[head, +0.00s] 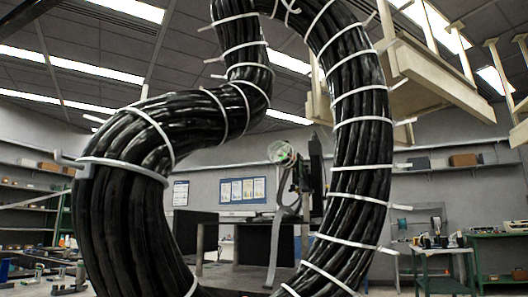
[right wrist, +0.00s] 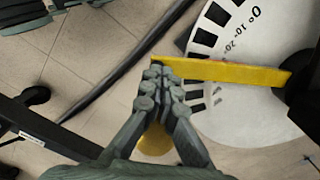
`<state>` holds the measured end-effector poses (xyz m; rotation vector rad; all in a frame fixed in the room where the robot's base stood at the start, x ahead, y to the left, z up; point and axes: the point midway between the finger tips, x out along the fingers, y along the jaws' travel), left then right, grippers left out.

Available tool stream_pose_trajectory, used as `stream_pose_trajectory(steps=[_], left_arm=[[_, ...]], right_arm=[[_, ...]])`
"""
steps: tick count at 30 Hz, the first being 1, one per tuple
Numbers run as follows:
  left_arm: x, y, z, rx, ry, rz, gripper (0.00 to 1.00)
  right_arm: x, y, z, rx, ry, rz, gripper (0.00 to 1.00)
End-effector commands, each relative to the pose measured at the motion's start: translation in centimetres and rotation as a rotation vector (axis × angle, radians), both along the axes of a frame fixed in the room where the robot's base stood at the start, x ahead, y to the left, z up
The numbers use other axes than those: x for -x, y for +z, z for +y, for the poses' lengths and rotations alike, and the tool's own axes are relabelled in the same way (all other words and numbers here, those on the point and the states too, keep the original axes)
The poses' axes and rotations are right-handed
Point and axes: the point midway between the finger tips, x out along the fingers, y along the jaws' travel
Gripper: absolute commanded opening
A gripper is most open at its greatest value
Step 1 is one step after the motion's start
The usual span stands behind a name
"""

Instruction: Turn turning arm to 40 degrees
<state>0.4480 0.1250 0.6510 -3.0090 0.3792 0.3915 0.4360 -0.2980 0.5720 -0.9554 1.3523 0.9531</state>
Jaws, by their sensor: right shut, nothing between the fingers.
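In the right wrist view a yellow turning arm (right wrist: 225,71) reaches leftward from a dark hub (right wrist: 300,83) at the right edge. It crosses a white dial (right wrist: 240,120) with black blocks and the marks 0, 10 and 20 above the arm. The mark under the arm is hidden. My right gripper (right wrist: 160,74) is shut and empty, its fingertips at the arm's free left end. I cannot tell whether they touch it. A yellow rounded part (right wrist: 155,140) shows behind the fingers. My left gripper is in neither view.
A large loop of black cables (head: 361,150) with white ties fills the head view and hides much of the room. Shelves (head: 35,205) and green workbenches (head: 443,255) stand farther back. In the right wrist view, tiled floor (right wrist: 95,45) is crossed by a dark bar (right wrist: 125,65).

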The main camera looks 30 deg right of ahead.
Motion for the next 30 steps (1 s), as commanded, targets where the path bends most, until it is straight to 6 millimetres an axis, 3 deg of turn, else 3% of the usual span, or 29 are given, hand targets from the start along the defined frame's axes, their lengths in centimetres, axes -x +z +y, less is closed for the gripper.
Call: stream_pose_trajectory(steps=[30], left_arm=[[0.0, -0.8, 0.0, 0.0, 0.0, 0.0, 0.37]], right_arm=[[0.7, 0.0, -2.3, -0.002, 0.001, 0.0, 0.0]])
